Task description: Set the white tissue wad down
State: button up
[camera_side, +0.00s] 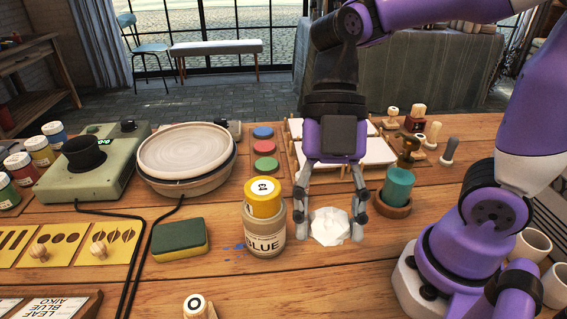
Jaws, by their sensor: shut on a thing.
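The white tissue wad (330,226) is a crumpled ball low over the wooden table, at the middle right of the view. My gripper (330,232) points straight down with a finger on each side of the wad and is shut on it. The wad looks at or very near the table top; I cannot tell whether it touches. Blue spots (236,247) mark the table to the left, beside the jar.
A jar labelled BLUE (264,232) with a yellow lid stands close left of my gripper. A sponge (181,240), a plate on a wheel (186,150) and a stamp (196,307) stand further left. The table in front is clear.

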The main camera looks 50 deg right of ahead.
jog(key=w+d+m+t, duration=0.2)
jog(key=w+m, duration=0.2)
jog(key=w+d+f+m+t, duration=0.1)
jog(key=w+d+m+t, duration=0.1)
jog(key=w+m, duration=0.2)
jog(key=w+d+m+t, duration=0.2)
jog(key=w+d+m, duration=0.1)
jog(key=w, duration=0.1)
jog(key=shift+w+f+m+y, duration=0.2)
jog(key=shift+f+m+y, duration=0.15)
jog(key=shift+m+y, duration=0.05)
jog(key=w+d+m+t+h, duration=0.45)
jog(key=w+d+m, duration=0.25)
jog(key=d+m, duration=0.55)
jog(key=m+g+h, duration=0.7)
jog(key=m, duration=1.2)
send_over(400, 142)
notch_tip(400, 142, down, 10)
jog(key=shift+w+r, duration=0.1)
jog(key=shift+d+f, duration=0.2)
jog(key=shift+f, duration=1.95)
